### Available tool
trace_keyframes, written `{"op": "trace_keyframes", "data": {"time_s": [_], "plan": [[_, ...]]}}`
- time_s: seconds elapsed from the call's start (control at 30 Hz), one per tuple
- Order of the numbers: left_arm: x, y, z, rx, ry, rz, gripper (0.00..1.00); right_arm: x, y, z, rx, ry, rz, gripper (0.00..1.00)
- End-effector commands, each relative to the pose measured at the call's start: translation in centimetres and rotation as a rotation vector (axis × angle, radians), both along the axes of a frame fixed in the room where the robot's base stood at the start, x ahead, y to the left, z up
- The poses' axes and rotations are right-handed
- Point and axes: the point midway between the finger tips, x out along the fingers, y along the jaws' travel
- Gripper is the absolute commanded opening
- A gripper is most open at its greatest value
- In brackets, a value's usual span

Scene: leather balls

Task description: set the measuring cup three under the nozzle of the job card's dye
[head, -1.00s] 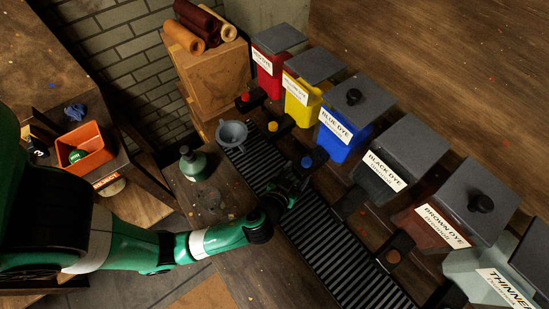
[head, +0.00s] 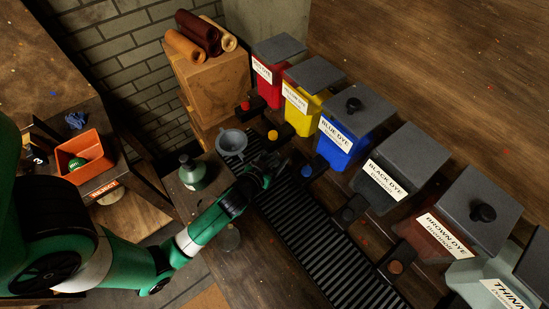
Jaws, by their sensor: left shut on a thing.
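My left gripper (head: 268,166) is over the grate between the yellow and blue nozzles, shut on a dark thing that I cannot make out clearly. I cannot tell whether it is measuring cup three. The yellow nozzle (head: 273,135) is just above it in the picture, and the blue nozzle (head: 306,171) is to its right. The red nozzle (head: 245,106), black nozzle (head: 348,214) and brown nozzle (head: 395,267) stand in the same row, each before its labelled dye bin. No job card can be read. My right gripper is not in view.
A grey funnel-like vessel (head: 232,142) stands close to my left gripper, at the grate's far end. A green bottle (head: 191,172) stands on the bench. An orange bin (head: 88,150) is at the left. The grate (head: 330,250) looks clear toward the lower right.

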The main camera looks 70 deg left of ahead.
Motion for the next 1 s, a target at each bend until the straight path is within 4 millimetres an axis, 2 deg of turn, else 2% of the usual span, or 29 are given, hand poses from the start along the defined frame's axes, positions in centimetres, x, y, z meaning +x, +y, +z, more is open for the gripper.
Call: {"op": "trace_keyframes", "data": {"time_s": [0.17, 0.2, 0.33, 0.63, 1.0], "plan": [[0.0, 0.0, -0.2, 0.0, 0.0, 0.0, 0.19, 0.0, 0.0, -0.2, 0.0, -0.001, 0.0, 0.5], [0.0, 0.0, -0.3, 0.0, 0.0, 0.0, 0.75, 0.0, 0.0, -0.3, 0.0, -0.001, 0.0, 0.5], [0.0, 0.0, -0.2, -0.001, 0.001, 0.0, 0.98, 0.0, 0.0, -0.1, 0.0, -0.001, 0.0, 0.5], [0.0, 0.0, 0.3, 0.0, 0.0, 0.001, 1.0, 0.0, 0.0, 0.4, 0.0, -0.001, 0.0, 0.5], [-4.7, -3.6, 2.4, -0.001, 0.003, -0.002, 1.0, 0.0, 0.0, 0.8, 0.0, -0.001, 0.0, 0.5]]}}
